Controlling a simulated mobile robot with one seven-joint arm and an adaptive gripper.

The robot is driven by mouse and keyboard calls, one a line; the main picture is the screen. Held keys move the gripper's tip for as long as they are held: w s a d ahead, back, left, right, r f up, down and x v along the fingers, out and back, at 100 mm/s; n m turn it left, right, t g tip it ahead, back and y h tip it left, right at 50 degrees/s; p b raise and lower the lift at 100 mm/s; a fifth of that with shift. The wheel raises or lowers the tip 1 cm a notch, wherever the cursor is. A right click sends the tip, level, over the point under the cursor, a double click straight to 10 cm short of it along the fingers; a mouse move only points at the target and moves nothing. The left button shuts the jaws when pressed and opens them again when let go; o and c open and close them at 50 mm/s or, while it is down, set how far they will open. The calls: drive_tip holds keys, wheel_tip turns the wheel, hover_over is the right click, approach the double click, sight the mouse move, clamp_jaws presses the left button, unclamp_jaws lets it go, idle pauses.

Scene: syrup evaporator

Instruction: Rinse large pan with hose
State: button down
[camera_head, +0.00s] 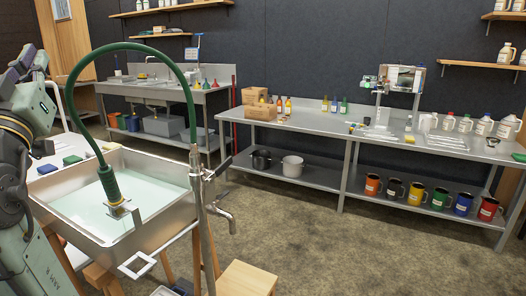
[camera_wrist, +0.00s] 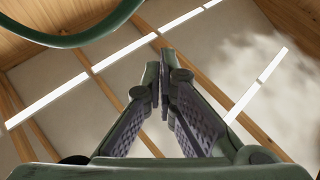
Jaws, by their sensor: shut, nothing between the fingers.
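The large pan (camera_head: 150,243) is a square-cornered metal tub at the left of the head view, holding pale bluish-white liquid. The green hose (camera_head: 187,85) arches up from an upright metal pipe (camera_head: 203,230) at the pan's right side. Its free end hangs down to a nozzle (camera_head: 117,206) over the liquid; whether it touches cannot be told. My gripper (camera_wrist: 160,72) is shut and empty, pointing up toward the ceiling. Part of the hose (camera_wrist: 75,38) curves across the upper left of the wrist view, apart from the fingers. In the head view my arm stands left of the pan.
A tap (camera_head: 224,220) juts from the pipe. A wooden stool (camera_head: 247,279) stands at the front. Sponges (camera_head: 72,160) lie on a surface behind the pan. A long steel bench (camera_head: 320,128) with bottles and mugs lines the back wall; bare floor lies before it. White vapour drifts in the wrist view.

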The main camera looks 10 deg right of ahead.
drive_tip(key=w+d+f+m+g+h, duration=0.2)
drive_tip(key=w+d+m+g+h, duration=0.15)
drive_tip(key=w+d+h, duration=0.35)
drive_tip(key=m+g+h+p, duration=0.25)
drive_tip(key=m+g, duration=0.45)
drive_tip(key=g, duration=0.5)
hover_over(220, 170)
wheel_tip(220, 170, down, 15)
drive_tip(key=shift+n+h, duration=0.25)
drive_tip(key=f, duration=0.4)
drive_tip(key=shift+w+d+f, duration=0.25)
drive_tip(key=shift+w+d, duration=0.1)
